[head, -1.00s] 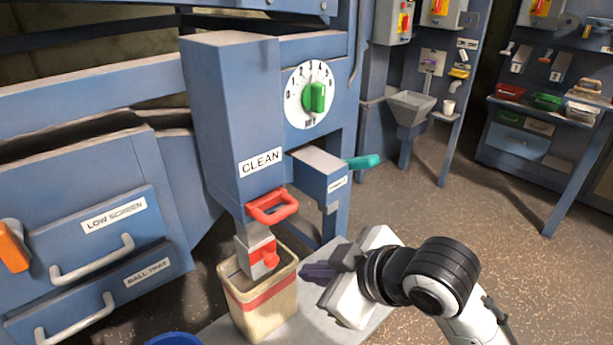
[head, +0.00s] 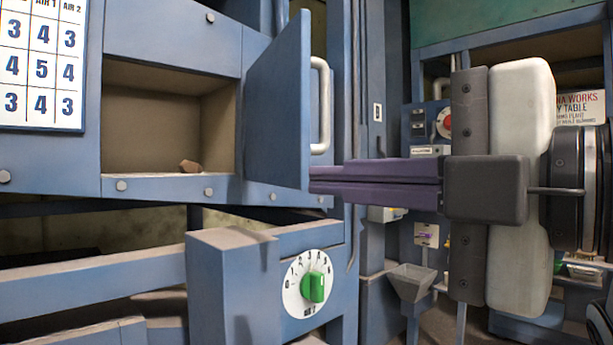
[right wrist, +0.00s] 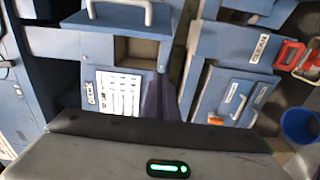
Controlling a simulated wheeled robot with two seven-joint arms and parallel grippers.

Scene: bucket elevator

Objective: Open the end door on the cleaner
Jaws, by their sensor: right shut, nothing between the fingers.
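The blue end door (head: 278,105) stands swung open on the cleaner, with its pale bar handle (head: 320,105) on the right-hand face. It shows at the top of the right wrist view (right wrist: 118,17). My right gripper (head: 314,180) comes in from the right, shut and empty. Its purple fingers end at the door's lower right edge; I cannot tell whether they touch. The fingers also show in the right wrist view (right wrist: 160,100). My left gripper is not in view.
A green dial knob (head: 315,287) sits on the blue housing below the door. A number chart (head: 42,62) is left of the opening. A grey hopper (head: 411,280) stands farther back. In the right wrist view, a blue bucket (right wrist: 300,125) is at the right.

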